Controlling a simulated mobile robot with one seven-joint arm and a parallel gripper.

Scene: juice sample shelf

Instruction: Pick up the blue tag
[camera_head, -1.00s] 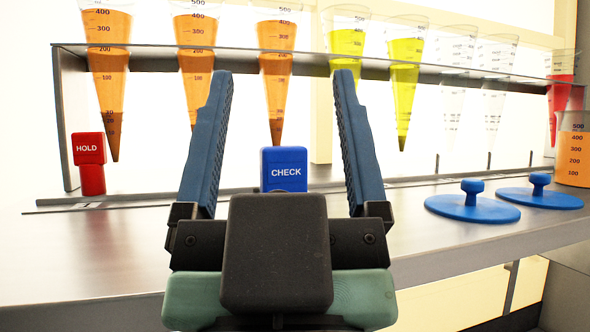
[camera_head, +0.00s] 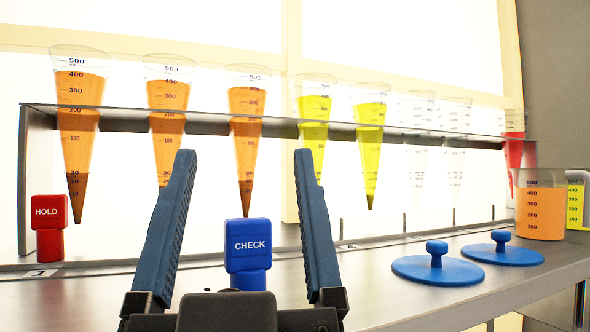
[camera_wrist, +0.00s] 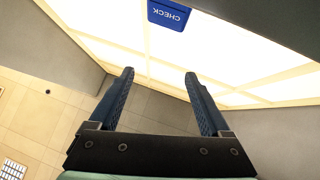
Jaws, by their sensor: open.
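The blue tag (camera_head: 248,246), marked CHECK, stands upright on the shelf below the third orange cone. My gripper (camera_head: 240,155) is open and empty, its two blue fingers spread wide. In the head view the tag shows between the fingers; it does not look gripped. In the wrist view the blue tag (camera_wrist: 169,14) shows at the top edge, with its lettering upside down, beyond the tips of my gripper (camera_wrist: 158,75). The lowest part of the tag is hidden behind my gripper's body in the head view.
A red HOLD tag (camera_head: 48,228) stands at the left. Cones with orange, yellow, clear and red contents hang in the rack (camera_head: 215,121) above. Two blue knobbed lids (camera_head: 437,268) (camera_head: 502,250) lie at the right, near an orange beaker (camera_head: 541,212) and a yellow one (camera_head: 576,205).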

